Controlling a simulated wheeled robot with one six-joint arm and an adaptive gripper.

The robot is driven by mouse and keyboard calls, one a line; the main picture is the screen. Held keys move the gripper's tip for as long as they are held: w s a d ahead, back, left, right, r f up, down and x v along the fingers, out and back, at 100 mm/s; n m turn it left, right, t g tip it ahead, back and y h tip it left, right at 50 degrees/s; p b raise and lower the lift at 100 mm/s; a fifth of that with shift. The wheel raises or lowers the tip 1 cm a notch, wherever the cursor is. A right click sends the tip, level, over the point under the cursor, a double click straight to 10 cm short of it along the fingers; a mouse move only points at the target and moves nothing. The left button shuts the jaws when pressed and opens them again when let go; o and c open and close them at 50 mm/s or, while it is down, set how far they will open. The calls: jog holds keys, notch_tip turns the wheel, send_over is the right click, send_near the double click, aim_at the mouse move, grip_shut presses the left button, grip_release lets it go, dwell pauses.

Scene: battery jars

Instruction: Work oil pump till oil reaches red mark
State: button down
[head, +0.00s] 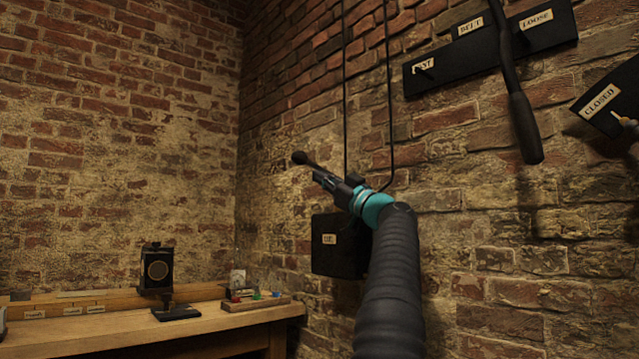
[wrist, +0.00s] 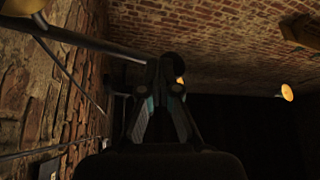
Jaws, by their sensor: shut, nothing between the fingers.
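The oil pump is likely the black box (head: 325,258) on the brick wall, with a small pale label too small to read surely. A dark lever with a round black knob (head: 300,158) shows just beyond my gripper (head: 322,178) in the head view. In the wrist view a dark round knob (wrist: 172,62) shows at the tips of my gripper (wrist: 163,78). The fingers are shut with nothing held between them. I cannot tell whether they touch the lever. My arm covers part of the box. I see no oil level or red mark.
A wooden bench (head: 110,328) with a small black instrument (head: 157,275) and a tray (head: 255,303) stands at lower left. Thin pipes run up the wall. A black board (head: 445,65) with a long lever (head: 522,120) and a CLOSED plate (head: 603,98) are at upper right.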

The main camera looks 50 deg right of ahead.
jog(key=b+v, duration=0.1)
jog(key=v, duration=0.7)
jog(key=shift+a+b, duration=0.25)
jog(key=shift+b, duration=0.1)
dwell(0.4)
